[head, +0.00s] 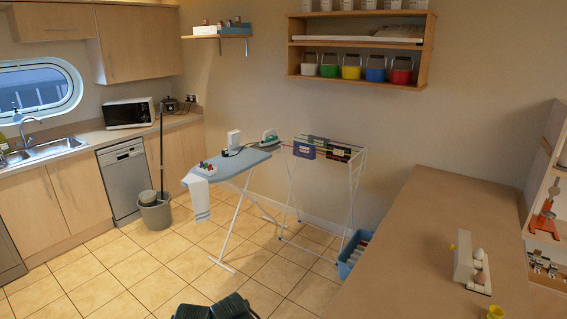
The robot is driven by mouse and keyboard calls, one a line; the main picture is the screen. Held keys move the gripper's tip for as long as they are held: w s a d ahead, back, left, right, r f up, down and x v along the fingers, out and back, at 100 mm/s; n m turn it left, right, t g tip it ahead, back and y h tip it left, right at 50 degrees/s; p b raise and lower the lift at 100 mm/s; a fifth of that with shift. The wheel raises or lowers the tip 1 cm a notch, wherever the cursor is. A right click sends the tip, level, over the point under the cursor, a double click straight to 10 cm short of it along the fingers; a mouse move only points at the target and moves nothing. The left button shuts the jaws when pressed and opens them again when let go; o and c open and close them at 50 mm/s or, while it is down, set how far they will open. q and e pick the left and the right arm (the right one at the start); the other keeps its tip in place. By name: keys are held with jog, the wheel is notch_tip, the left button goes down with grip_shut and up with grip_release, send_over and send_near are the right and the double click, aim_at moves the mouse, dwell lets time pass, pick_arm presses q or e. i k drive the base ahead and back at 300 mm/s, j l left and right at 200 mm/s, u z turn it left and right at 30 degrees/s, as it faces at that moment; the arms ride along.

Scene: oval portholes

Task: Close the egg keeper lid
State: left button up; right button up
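The egg keeper (463,258) stands on the brown worktop at the right. It looks like a white box with a raised white panel on its left side. A few pale and brown eggs (480,278) show uncovered on its right side, so the lid appears open. It is small in the view, and the hinge cannot be made out. Neither gripper can be seen. Dark parts at the bottom edge look like parts of my own arms, away to the left of the egg keeper.
The worktop (415,235) is mostly bare left of and behind the egg keeper. A yellow cup (495,312) is near the bottom edge. A wooden shelf unit (540,190) stands to the right. An ironing board (225,172) and drying rack (352,185) stand on the floor.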

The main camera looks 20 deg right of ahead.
aim_at(457, 247)
jog(key=i+z, duration=0.15)
jog(key=z, duration=0.3)
jog(key=i+j+z, duration=0.1)
jog(key=z, duration=0.4)
jog(key=i+j+z, duration=0.15)
jog(key=z, duration=0.3)
jog(key=i+j+z, duration=0.1)
jog(key=z, duration=0.4)
jog(key=i+j+z, duration=0.15)
jog(key=j+z, duration=0.2)
jog(key=i+l+u, duration=0.1)
jog(key=i+l, duration=0.15)
